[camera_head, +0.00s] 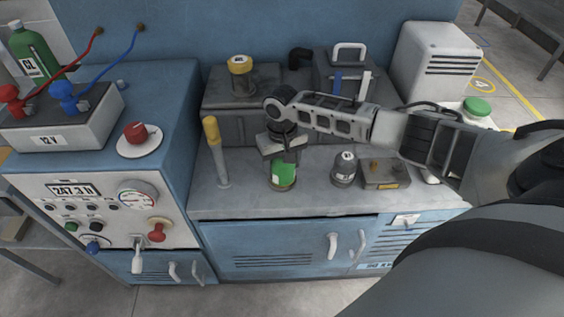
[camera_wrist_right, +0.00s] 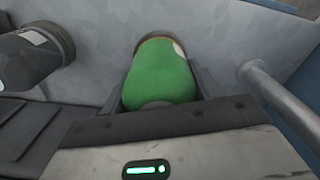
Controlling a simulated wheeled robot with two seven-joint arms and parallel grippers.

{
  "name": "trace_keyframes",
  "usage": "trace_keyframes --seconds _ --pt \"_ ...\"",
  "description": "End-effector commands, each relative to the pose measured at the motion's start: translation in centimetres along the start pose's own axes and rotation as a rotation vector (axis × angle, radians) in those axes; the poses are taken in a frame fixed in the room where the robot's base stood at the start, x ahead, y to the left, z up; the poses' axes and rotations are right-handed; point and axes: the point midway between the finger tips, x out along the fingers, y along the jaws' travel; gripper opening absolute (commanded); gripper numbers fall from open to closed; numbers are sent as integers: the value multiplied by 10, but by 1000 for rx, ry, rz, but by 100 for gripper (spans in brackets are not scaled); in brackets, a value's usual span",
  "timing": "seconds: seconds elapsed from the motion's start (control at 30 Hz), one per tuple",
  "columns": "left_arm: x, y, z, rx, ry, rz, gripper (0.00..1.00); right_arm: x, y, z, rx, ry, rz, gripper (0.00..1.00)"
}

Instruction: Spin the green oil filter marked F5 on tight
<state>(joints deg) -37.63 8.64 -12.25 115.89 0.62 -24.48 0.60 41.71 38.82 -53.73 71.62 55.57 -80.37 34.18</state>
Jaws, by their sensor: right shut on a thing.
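The green oil filter (camera_head: 282,176) stands at the front of the grey worktop, below my right gripper (camera_head: 281,153). In the right wrist view the filter (camera_wrist_right: 160,75) sits between the two fingers of the right gripper (camera_wrist_right: 158,97), which is shut on it. A pale label patch shows at the filter's edge, but I cannot read a marking on it. How the filter's lower end meets the worktop is hard to see. My left gripper is not in view.
A yellow-topped lever (camera_head: 213,150) stands left of the filter. A dark grey filter (camera_head: 344,168) and a small block with brass fittings (camera_head: 386,174) stand to its right. A yellow-capped filler (camera_head: 240,75) is behind. The worktop's front edge (camera_head: 290,214) is close.

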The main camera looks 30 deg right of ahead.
Motion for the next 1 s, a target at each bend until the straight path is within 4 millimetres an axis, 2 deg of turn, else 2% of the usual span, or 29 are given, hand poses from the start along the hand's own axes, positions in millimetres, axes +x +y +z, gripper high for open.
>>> trace_keyframes --seconds 0.4,0.53,0.87,1.0 --pt "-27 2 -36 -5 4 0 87 -4 -1 1 336 -4 -1 30" --pt "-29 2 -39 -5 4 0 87 -2 0 0 427 -2 -1 30" --pt "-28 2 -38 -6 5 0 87 0 0 0 450 -1 -1 30" --pt "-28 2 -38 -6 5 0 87 1 -1 1 628 -4 -3 30"
